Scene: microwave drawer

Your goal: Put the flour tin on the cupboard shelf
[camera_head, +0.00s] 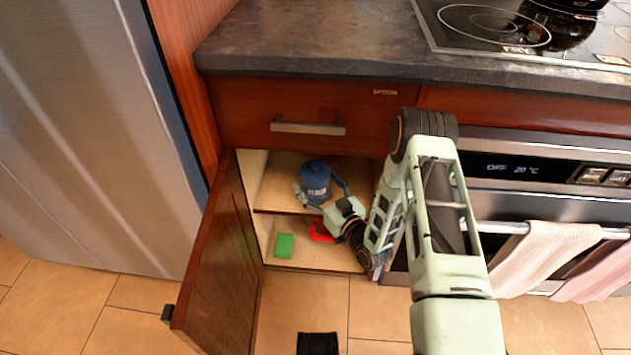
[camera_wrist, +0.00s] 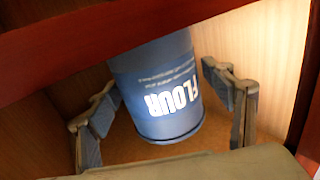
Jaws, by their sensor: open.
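The blue flour tin (camera_head: 315,181) stands upright in the open cupboard, on its upper shelf (camera_head: 273,193). Its white FLOUR label faces out. In the wrist view the tin (camera_wrist: 165,85) appears with its lettering upside down, and part of it is hidden behind a red-brown wooden edge. My gripper (camera_head: 318,186) reaches into the cupboard and is open, with one finger on each side of the tin. In the wrist view a gap shows between the tin and each finger.
A green block (camera_head: 284,245) and a red object (camera_head: 320,231) lie in the lower compartment. The cupboard door (camera_head: 218,265) stands open at left, beside the fridge (camera_head: 90,130). A closed drawer (camera_head: 250,108) is above; the oven (camera_head: 520,165) with towels is at right.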

